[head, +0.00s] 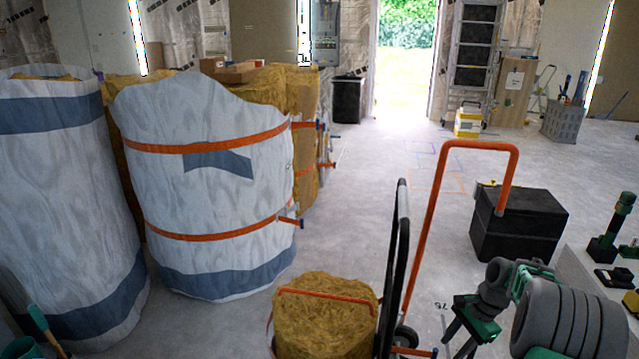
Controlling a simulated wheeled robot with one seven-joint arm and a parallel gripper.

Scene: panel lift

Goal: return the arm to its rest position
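My arm shows at the lower right of the head view, its thick grey ribbed link (572,322) cut off by the bottom edge. It bends at a grey and green wrist (497,284). My gripper (461,341) hangs below the wrist, pointing down, with a green body and dark fingers that look spread apart. I see nothing between the fingers. The gripper is close to the right of the hand truck's (402,240) lower end in the picture; I cannot tell the distance between them.
A yellow-brown insulation roll (325,310) stands by the hand truck. Large white wrapped rolls (215,175) fill the left. A black box (519,228) stands behind my arm. A bench (585,265) with green and black tools is at the right. The floor toward the doorway is mostly clear.

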